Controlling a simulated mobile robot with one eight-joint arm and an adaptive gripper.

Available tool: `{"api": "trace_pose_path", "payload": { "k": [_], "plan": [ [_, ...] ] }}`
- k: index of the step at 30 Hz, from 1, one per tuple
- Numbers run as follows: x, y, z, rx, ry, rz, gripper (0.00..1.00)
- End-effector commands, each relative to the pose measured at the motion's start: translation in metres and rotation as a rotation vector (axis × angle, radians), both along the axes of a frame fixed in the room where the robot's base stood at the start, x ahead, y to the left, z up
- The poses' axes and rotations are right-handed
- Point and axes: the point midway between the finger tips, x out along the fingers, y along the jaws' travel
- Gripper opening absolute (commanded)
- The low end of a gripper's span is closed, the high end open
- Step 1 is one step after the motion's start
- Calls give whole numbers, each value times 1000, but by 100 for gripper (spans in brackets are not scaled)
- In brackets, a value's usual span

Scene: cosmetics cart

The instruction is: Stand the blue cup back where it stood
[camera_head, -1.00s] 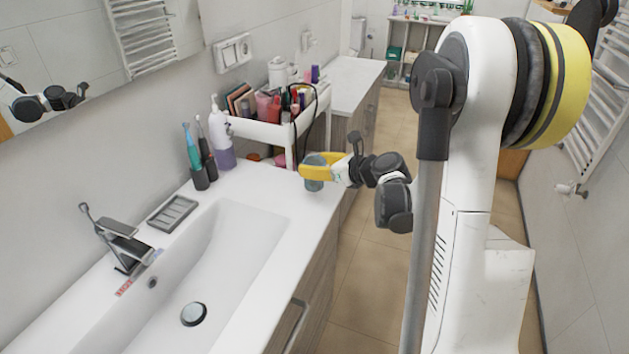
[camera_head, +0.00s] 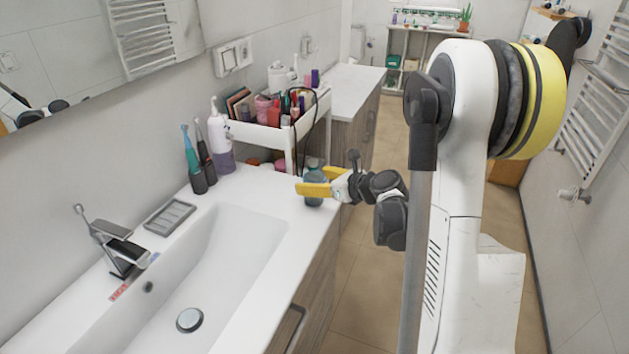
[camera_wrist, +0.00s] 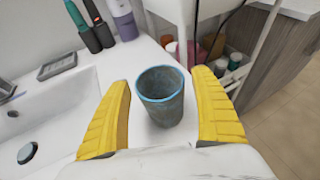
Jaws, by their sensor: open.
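The blue cup (camera_wrist: 163,98) stands upright on the white sink counter (camera_head: 258,190), near its right end in the head view. It is grey-blue with a brighter blue rim and looks empty inside. In the head view the cup (camera_head: 315,190) is partly hidden by a yellow finger. My gripper (camera_wrist: 165,112) is open in the wrist view, with one yellow finger on each side of the cup and a gap on both sides. In the head view my gripper (camera_head: 318,183) reaches in from the right at cup height.
A white cart (camera_head: 276,135) full of cosmetics stands just behind the cup. Two electric toothbrushes (camera_head: 197,165) and a pump bottle (camera_head: 220,140) stand along the wall. The sink basin (camera_head: 215,265) lies left of the cup, beside a soap dish (camera_head: 170,216). The counter's front edge is close.

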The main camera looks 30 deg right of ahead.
Motion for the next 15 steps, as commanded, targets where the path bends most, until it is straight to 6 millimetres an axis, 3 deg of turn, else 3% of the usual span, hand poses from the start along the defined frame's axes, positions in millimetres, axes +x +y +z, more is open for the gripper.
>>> {"api": "trace_pose_path", "payload": {
  "k": [5, 15],
  "plan": [
    [0, 0, 6, 0, 0, 0, 75],
    [-64, -19, 33, 0, 0, -4, 75]
  ]
}}
